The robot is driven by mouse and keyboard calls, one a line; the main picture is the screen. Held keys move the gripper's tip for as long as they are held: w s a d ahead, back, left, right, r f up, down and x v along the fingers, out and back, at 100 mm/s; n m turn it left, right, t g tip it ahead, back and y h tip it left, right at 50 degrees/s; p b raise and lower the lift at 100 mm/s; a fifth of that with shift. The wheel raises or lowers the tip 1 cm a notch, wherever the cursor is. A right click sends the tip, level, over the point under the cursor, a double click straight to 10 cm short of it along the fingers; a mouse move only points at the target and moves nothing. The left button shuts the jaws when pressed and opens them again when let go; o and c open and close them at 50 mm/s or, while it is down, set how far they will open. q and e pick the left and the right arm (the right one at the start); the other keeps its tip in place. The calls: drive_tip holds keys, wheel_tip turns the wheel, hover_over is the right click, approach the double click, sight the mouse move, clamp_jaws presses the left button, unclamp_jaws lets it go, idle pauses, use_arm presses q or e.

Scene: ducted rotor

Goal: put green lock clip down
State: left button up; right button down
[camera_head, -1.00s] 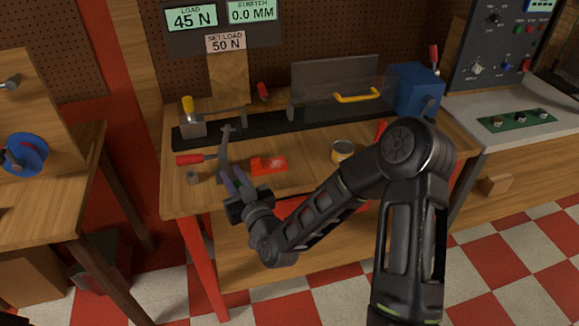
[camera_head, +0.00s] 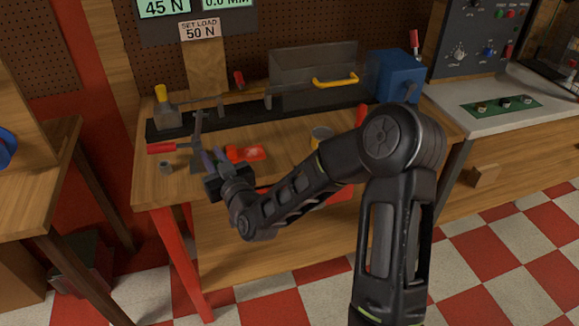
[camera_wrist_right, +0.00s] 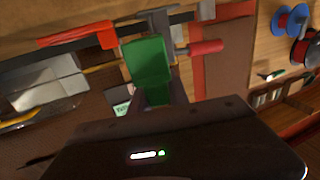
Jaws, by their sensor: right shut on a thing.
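My right gripper (camera_head: 212,160) is over the front left part of the wooden bench (camera_head: 285,185). In the right wrist view the green lock clip (camera_wrist_right: 147,62) sits at the fingertips of the same gripper (camera_wrist_right: 152,92), which is shut on it. In the head view the clip cannot be made out behind the fingers. Whether the clip touches the bench top cannot be told. My left gripper is not in view.
A red part (camera_head: 246,153) lies just right of the gripper. A red-handled tool (camera_head: 162,147) and a small grey cylinder (camera_head: 165,167) lie to its left. A black rail (camera_head: 240,119) and a blue box (camera_head: 394,77) are behind.

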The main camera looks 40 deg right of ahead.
drive_tip(key=d+r+m+h+b, duration=0.1)
drive_tip(key=d+r+h+b, duration=0.1)
drive_tip(key=d+b, duration=0.5)
drive_tip(key=w+d+r+m+g+h+b, duration=0.1)
drive_tip(key=d+r+b, duration=0.4)
drive_tip(key=d, duration=1.1)
drive_tip(key=shift+w+d+m+h+b, duration=0.35)
drive_tip(key=shift+m+h+b, duration=0.2)
drive_tip(key=shift+b, duration=0.55)
drive_tip(key=shift+f+b, duration=0.3)
drive_tip(key=shift+f, duration=2.2)
wheel_tip(320, 180, down, 5)
drive_tip(key=shift+f, duration=0.1)
